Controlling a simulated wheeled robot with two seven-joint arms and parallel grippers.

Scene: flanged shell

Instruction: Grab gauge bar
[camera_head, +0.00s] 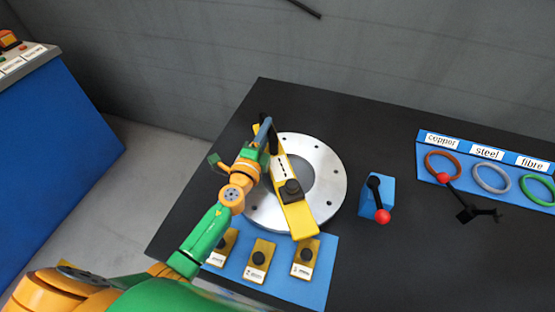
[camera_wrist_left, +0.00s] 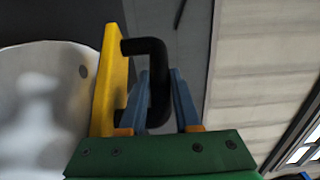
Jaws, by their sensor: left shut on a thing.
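The gauge bar (camera_head: 296,212) is a long yellow bar with a black knob block near its front end and a black handle at its far end. In the head view it lies across the round silver flange (camera_head: 333,179). My left gripper (camera_head: 265,130) is at the far end of the bar, shut on its black handle. In the left wrist view, the blue fingers of my left gripper (camera_wrist_left: 162,100) stand on either side of the handle of the yellow gauge bar (camera_wrist_left: 111,80). My right gripper is not in view.
Several small yellow blocks with black knobs, one of them here (camera_head: 305,258), sit on a blue mat (camera_head: 325,275) in front. A blue block with a red-balled lever (camera_head: 382,214) stands right of the flange. A blue rack (camera_head: 459,175) holds copper, steel and fibre rings.

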